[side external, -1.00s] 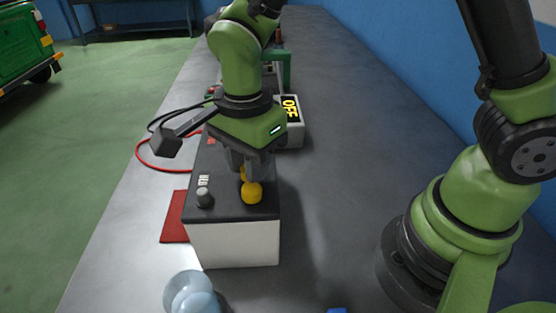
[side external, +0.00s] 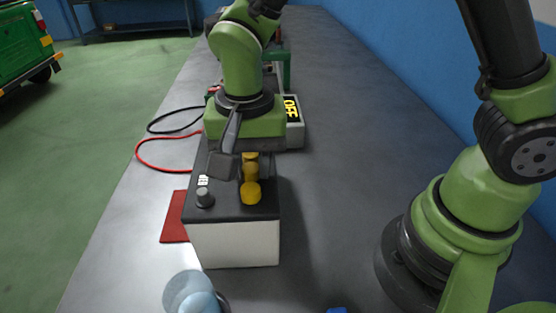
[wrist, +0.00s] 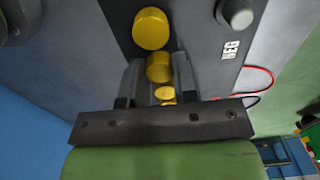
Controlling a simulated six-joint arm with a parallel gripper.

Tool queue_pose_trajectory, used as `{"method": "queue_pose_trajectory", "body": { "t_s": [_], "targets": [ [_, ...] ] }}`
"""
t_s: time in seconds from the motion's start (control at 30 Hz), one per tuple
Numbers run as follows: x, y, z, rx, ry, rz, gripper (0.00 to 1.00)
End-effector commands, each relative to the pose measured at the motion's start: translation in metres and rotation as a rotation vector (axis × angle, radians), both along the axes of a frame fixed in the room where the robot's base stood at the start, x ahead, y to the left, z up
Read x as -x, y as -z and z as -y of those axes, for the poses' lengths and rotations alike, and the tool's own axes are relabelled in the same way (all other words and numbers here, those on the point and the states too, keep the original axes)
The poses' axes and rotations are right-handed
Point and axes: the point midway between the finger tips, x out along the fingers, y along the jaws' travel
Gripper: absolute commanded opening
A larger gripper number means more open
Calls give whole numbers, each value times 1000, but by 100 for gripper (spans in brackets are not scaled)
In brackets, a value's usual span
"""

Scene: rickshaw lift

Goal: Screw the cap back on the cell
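The battery (side external: 234,243) is a white case with a dark top on the bench. Several yellow caps stand in a row along its top. The nearest cap (side external: 251,193) is clear of my gripper; it also shows in the wrist view (wrist: 152,28). My gripper (wrist: 158,68) points down over the second cap (wrist: 158,66), one finger on each side. The fingers appear closed against it, though the contact is partly hidden. More yellow caps (wrist: 165,92) show behind it between the fingers. Whether the held cap is seated cannot be told.
A grey terminal post (side external: 204,198) marked NEG stands at the battery's front left. A box reading OFF (side external: 292,112) sits behind. Red (side external: 160,166) and black cables loop at left. A red mat (side external: 174,220) and clear bluish object (side external: 190,292) lie nearby.

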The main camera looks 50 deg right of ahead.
Motion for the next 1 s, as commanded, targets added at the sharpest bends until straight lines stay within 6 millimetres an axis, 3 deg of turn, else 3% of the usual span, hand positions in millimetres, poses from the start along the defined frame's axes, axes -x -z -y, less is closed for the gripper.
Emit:
{"method": "queue_pose_trajectory", "body": {
  "t_s": [0.23,0.8,1.0],
  "targets": [
    [0,0,0,0,92,-1,12],
    [0,1,0,0,1023,-5,12],
    [0,2,1,3,1120,-7,12]
  ]
}}
